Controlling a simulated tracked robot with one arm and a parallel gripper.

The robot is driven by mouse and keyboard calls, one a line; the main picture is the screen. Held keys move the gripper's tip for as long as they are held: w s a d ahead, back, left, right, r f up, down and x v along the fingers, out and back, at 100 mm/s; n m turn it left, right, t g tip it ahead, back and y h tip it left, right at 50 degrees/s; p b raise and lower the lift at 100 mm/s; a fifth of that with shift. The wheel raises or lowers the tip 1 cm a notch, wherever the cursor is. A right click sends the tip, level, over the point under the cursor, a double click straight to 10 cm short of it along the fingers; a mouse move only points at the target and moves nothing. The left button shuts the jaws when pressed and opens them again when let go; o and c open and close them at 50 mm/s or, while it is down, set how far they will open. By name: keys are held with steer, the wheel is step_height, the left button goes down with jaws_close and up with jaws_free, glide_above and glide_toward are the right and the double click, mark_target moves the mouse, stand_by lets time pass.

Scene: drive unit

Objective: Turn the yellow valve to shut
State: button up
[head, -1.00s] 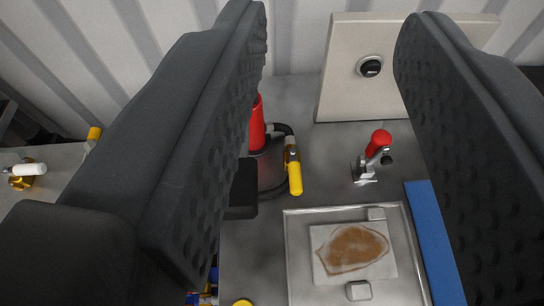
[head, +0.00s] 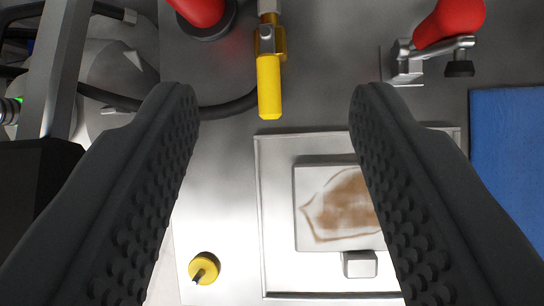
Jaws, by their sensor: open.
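The yellow valve has a brass body and a yellow lever handle (head: 269,85). It is at the top middle of the view, with the lever pointing down the picture. My gripper (head: 274,95) is open and empty. Its two dark studded fingers stand wide apart, with the lever seen in the gap between their tips, nearer the middle than either finger. Neither finger appears to touch it. The top of the valve's pipe is cut off by the picture edge, and the height between fingers and lever is hard to tell.
A black hose (head: 235,107) runs left from near the valve. Red objects stand at the top left (head: 203,10) and, as a clamp handle, top right (head: 449,22). A metal tray (head: 275,235) holds a stained plate. A yellow round knob (head: 204,268) and blue mat (head: 508,150) lie nearby.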

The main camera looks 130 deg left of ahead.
mark_target(272, 92)
steer(key=w+a+f+g, duration=0.1)
steer(key=f, duration=0.6)
steer(key=w+a+f+g+y, duration=0.1)
steer(key=w+f, duration=0.1)
steer(key=f, duration=0.5)
steer(key=w+a+f+g+p, duration=0.1)
steer(key=f, duration=0.6)
steer(key=shift+w+a+f, duration=0.15)
steer(key=shift+w+f, duration=0.15)
